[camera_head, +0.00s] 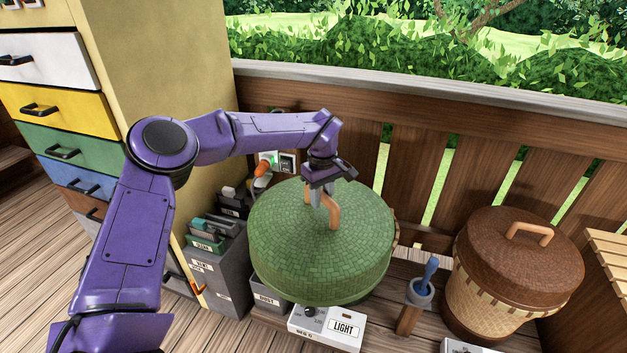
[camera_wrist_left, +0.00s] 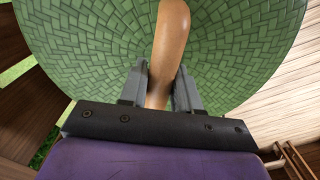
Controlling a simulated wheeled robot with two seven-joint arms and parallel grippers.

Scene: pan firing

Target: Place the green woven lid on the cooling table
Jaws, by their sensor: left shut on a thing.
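The green woven lid (camera_head: 285,235) is a large round dome with a light wooden handle (camera_head: 335,210) on top. It sits in the middle of the head view, tilted toward the camera. My left gripper (camera_head: 325,197) reaches it from above and is shut on the handle. In the left wrist view the fingers (camera_wrist_left: 160,88) stand on either side of the wooden handle (camera_wrist_left: 168,45), with the green weave (camera_wrist_left: 100,45) behind. What lies under the lid is hidden, so I cannot tell whether it rests on something. I cannot make out the cooling table for certain. My right gripper is not in view.
A brown-lidded woven basket (camera_head: 505,275) stands at the right. A white box labelled LIGHT (camera_head: 328,328) and a blue-handled tool in a holder (camera_head: 422,285) are in front. Grey bins (camera_head: 215,270) and coloured drawers (camera_head: 65,110) are left. A wooden railing (camera_head: 400,95) runs behind. A slatted wooden surface (camera_head: 610,255) is at the right edge.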

